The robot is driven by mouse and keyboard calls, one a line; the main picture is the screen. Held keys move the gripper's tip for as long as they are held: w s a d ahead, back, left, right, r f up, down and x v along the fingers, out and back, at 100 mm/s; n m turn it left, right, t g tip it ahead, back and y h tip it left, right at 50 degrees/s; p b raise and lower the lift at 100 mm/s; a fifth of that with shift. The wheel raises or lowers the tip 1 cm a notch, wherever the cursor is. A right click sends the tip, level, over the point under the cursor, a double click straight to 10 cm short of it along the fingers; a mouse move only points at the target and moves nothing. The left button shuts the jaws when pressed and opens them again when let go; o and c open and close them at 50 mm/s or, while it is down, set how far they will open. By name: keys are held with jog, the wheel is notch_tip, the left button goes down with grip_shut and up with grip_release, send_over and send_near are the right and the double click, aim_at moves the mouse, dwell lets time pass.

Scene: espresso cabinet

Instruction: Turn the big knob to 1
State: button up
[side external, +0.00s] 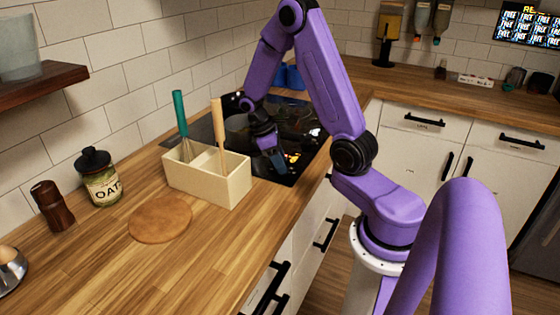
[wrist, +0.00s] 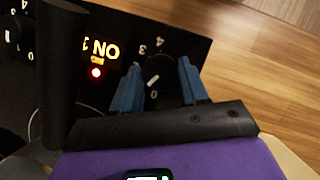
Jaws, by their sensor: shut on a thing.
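In the wrist view, a round black knob (wrist: 160,72) sits on the dark cooktop panel between the two blue fingers of my gripper (wrist: 161,79). The fingers are shut on it from both sides. A white pointer mark on the knob lies at its lower side, close to the printed 0. The digits 3 and 4 show above the knob; the 1 is not clearly visible. In the side external view, my gripper (side external: 279,163) reaches down to the front edge of the black cooktop (side external: 298,128), where its fingers hide the knob.
A second knob (wrist: 12,31) is left of the held one, beyond lit orange characters (wrist: 104,49) and a red light (wrist: 96,73). A cream utensil box (side external: 207,184) with a whisk stands close left of my gripper.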

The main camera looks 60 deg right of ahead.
jog(key=shift+m+y, duration=0.4)
jog(key=shift+m, duration=0.7)
jog(key=o, duration=1.1)
jog(key=shift+c, duration=0.2)
jog(key=v, duration=1.7)
jog(key=shift+w, duration=0.35)
jog(key=shift+a+r, duration=0.1)
jog(key=shift+r, duration=0.05)
